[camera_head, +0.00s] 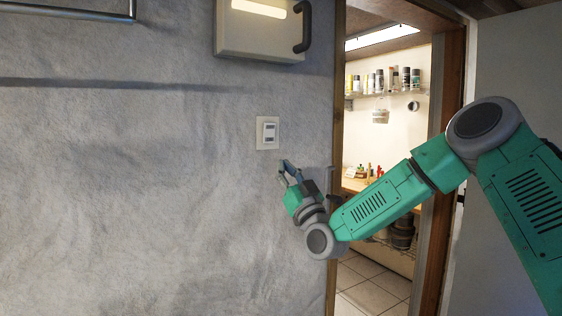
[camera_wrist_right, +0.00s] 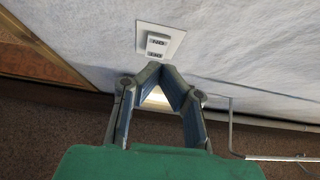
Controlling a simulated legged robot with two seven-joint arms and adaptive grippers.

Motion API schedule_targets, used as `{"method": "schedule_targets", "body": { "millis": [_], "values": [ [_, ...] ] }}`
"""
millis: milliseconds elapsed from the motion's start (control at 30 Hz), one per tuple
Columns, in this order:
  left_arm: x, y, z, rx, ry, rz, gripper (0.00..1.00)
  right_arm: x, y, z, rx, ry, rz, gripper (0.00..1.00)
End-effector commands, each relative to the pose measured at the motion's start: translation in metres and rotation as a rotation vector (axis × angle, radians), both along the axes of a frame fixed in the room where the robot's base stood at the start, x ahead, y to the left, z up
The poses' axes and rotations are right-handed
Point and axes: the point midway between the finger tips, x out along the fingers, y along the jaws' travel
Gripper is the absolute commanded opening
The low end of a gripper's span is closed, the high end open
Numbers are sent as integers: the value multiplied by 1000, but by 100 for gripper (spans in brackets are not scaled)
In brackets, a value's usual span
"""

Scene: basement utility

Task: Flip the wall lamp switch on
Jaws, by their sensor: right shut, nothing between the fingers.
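The wall lamp switch (camera_head: 269,132) is a white plate with a rocker on the grey wall, left of the doorway. It also shows in the right wrist view (camera_wrist_right: 158,42), just beyond the fingertips. My right gripper (camera_head: 285,167) is a little below and to the right of the switch in the head view. Its fingertips (camera_wrist_right: 160,70) meet with nothing between them, and they look apart from the plate. A boxy wall lamp (camera_head: 262,32) with a lit strip and a dark handle is mounted above the switch. My left gripper is not in view.
An open doorway with a wooden frame (camera_head: 337,110) stands right of the switch, close to my right wrist. Shelves with bottles (camera_head: 385,80) show in the lit room beyond. A metal rail (camera_head: 70,12) is at the upper left. The wall left of the switch is clear.

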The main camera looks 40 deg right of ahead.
Motion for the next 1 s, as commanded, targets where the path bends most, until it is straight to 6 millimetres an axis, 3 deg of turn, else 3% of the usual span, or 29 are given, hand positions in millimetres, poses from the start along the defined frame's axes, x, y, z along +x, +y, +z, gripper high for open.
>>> {"method": "schedule_targets", "body": {
  "millis": [133, 333, 1000],
  "values": [
    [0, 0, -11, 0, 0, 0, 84, -20, 1, -20, 1, -2, 0, 0],
    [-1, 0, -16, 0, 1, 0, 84, -32, 4, -36, 0, -2, 1, 0],
    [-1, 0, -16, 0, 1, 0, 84, -34, 4, -40, 1, 1, 1, 0]
  ]
}}
